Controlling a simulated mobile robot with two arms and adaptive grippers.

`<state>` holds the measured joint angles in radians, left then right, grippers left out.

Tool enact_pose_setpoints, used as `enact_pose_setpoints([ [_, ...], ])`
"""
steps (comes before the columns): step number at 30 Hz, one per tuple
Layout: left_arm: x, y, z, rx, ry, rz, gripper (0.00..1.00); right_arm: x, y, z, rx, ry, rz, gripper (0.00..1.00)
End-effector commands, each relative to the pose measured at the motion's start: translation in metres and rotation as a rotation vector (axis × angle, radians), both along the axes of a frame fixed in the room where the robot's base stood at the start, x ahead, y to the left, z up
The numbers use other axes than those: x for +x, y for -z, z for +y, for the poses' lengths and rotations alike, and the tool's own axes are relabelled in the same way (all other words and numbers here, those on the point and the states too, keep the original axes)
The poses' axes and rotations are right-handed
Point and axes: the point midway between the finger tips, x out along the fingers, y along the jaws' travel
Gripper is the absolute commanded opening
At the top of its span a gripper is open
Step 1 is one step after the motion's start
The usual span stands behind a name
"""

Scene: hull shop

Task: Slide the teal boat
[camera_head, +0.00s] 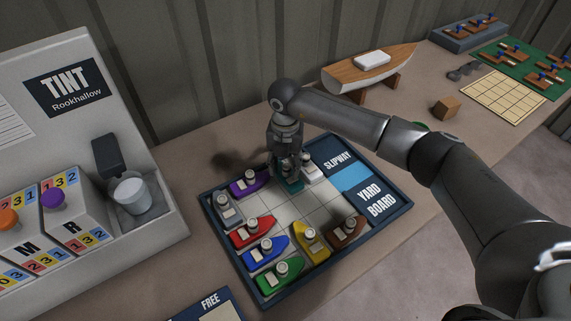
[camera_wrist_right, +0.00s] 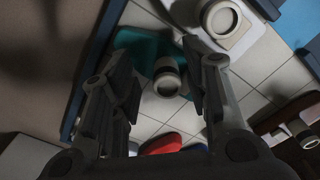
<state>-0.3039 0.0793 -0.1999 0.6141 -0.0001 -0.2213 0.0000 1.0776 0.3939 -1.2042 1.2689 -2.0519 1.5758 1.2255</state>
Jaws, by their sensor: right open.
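The teal boat (camera_head: 291,184) sits on the yard board (camera_head: 397,214) near its far edge, between the purple boat (camera_head: 247,184) and the white boat (camera_head: 313,171). In the right wrist view the teal boat (camera_wrist_right: 141,50) lies ahead of the fingers, with its round knob (camera_wrist_right: 167,84) between them. My right gripper (camera_head: 287,172) is open, points down over the teal boat and hides part of it. In the wrist view the right gripper (camera_wrist_right: 165,92) has a finger on each side of the knob; contact cannot be told. My left gripper is not in view.
Grey, red (camera_head: 251,233), blue, green, yellow (camera_head: 311,241) and brown (camera_head: 346,233) boats stand on the board. Empty squares lie in its middle. The tint machine (camera_head: 75,110) stands left. A model boat (camera_head: 370,68) and wooden block (camera_head: 446,107) are behind.

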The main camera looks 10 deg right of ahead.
Motion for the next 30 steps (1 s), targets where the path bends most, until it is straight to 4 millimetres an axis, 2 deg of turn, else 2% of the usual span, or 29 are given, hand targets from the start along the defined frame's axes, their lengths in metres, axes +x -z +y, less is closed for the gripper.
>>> enact_pose_setpoints([
  [3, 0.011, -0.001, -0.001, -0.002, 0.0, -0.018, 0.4, -0.001, 0.001, 0.0, -0.001, 0.0, 0.003, 0.43],
  [8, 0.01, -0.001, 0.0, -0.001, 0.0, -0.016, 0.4, 0.0, -0.009, 0.0, -0.001, 0.0, 0.0, 0.43],
  [21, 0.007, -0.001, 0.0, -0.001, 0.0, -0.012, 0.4, 0.001, -0.095, 0.0, -0.001, -0.002, -0.002, 0.43],
  [24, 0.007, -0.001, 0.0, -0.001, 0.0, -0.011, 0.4, 0.001, -0.108, 0.001, 0.0, -0.001, 0.0, 0.43],
  [30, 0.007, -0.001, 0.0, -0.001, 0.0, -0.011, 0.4, 0.0, -0.119, 0.0, -0.001, -0.001, 0.0, 0.43],
])
